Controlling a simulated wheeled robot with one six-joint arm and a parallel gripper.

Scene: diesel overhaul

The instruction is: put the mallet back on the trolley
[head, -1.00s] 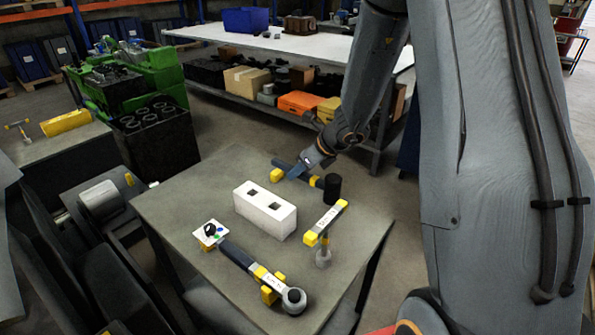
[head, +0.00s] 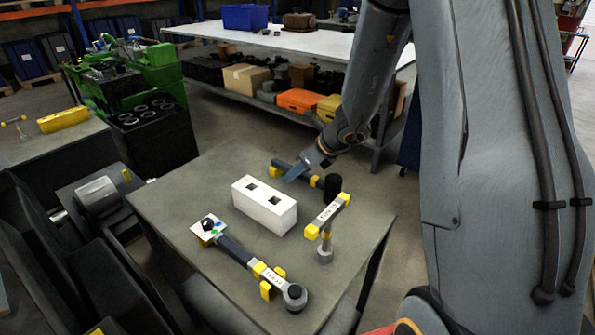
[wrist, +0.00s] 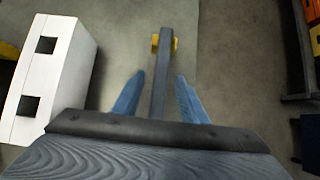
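The mallet, with a black head (head: 332,187) and a dark handle, lies at the far edge of the grey trolley top (head: 185,192). Yellow rests show near both ends of the handle. My gripper (head: 297,173) is at the handle, between the rests. In the wrist view, the handle (wrist: 161,72) runs between the two blue fingers of my gripper (wrist: 158,98), with a gap on each side. The gripper is open. The mallet's head is hidden in the wrist view.
A white block with two square holes (head: 262,207) stands beside the mallet. A small card with a black knob (head: 208,230) is at the left.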

